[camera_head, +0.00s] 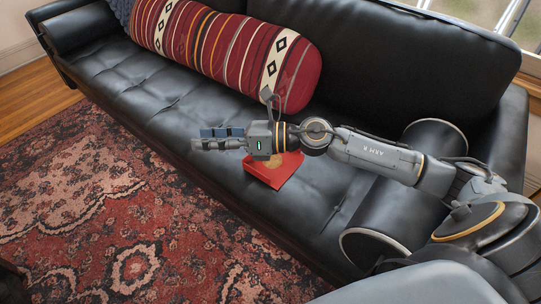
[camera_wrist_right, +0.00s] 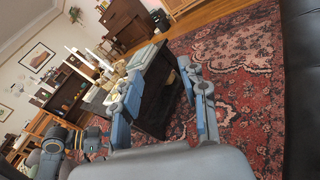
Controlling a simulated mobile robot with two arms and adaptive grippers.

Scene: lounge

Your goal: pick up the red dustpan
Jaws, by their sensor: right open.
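My right gripper (camera_head: 205,138) is open and empty, above the sofa seat and pointing left in the head view. Its two spread fingers (camera_wrist_right: 160,85) also show in the right wrist view, facing the room, with nothing between them.
The black leather sofa (camera_head: 130,75) bears a striped red bolster (camera_head: 225,50) along its backrest. A patterned red rug (camera_head: 100,220) covers the floor in front. A dark table (camera_wrist_right: 155,100) with items on it stands beyond the fingers in the right wrist view.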

